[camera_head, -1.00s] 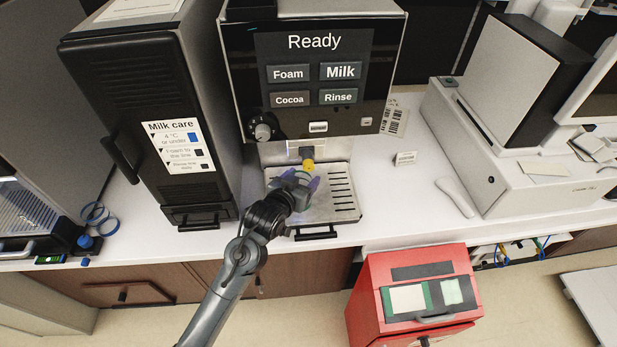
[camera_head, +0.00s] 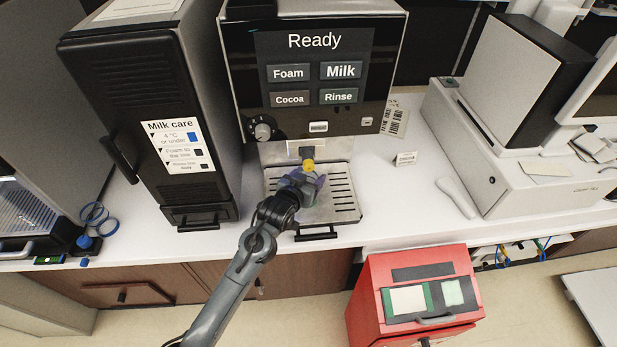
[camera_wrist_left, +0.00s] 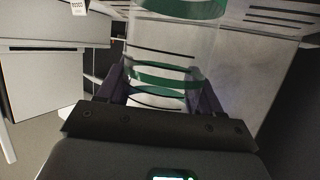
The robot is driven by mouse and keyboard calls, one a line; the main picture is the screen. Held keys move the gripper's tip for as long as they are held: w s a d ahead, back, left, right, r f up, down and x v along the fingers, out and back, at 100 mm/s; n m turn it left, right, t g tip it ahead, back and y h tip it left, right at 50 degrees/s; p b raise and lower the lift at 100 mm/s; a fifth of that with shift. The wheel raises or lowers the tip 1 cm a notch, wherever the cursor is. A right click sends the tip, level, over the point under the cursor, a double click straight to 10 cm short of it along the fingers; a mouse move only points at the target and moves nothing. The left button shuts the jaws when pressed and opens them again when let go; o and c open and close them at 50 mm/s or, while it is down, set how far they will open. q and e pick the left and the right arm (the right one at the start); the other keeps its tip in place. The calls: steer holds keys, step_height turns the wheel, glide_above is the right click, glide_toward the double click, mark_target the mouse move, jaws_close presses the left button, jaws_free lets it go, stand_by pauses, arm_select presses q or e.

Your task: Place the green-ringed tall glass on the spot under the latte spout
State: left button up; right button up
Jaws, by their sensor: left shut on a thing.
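The green-ringed tall glass (camera_wrist_left: 165,77) is clear with green bands and lies between the two dark fingers of my left gripper (camera_wrist_left: 163,92) in the left wrist view. My left gripper also shows in the head view (camera_head: 305,186), shut on the glass over the drip tray (camera_head: 341,200). There the glass is mostly hidden by the fingers, so I cannot tell whether its base touches the tray. The yellow-tipped spout (camera_head: 307,165) is just beyond the gripper in the picture. My right gripper is not in view.
The drinks machine (camera_head: 318,70) shows "Ready" with Foam, Milk, Cocoa and Rinse buttons. A dark milk cooler (camera_head: 150,90) stands close on the left. A red box (camera_head: 415,300) is below the counter.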

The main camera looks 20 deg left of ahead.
arm_select(q)
steer(key=shift+f, duration=0.1)
steer(key=o, duration=1.1)
steer(key=shift+s+a+r, duration=0.1)
steer(key=shift+s+r, duration=0.25)
steer(key=shift+s, duration=0.05)
steer(key=d+p+v, duration=0.1)
steer(key=v, duration=1)
steer(key=s+a+f+g, duration=0.1)
steer(key=s+f+g, duration=0.2)
steer(key=s, duration=0.7)
steer(key=s+f+g, duration=0.4)
steer(key=s+f, duration=0.1)
steer(key=s, duration=0.5)
steer(key=s+a+f+m+g+y, duration=0.1)
steer(key=s+f+g, duration=0.2)
steer(key=s, duration=0.7)
steer(key=shift+s+a+f, duration=0.1)
steer(key=shift+a+f, duration=0.1)
steer(key=shift+f, duration=0.3)
steer(key=shift+s+a+f, duration=0.1)
steer(key=shift+a+f, duration=0.05)
steer(key=shift+f, duration=0.3)
steer(key=shift+r, duration=0.15)
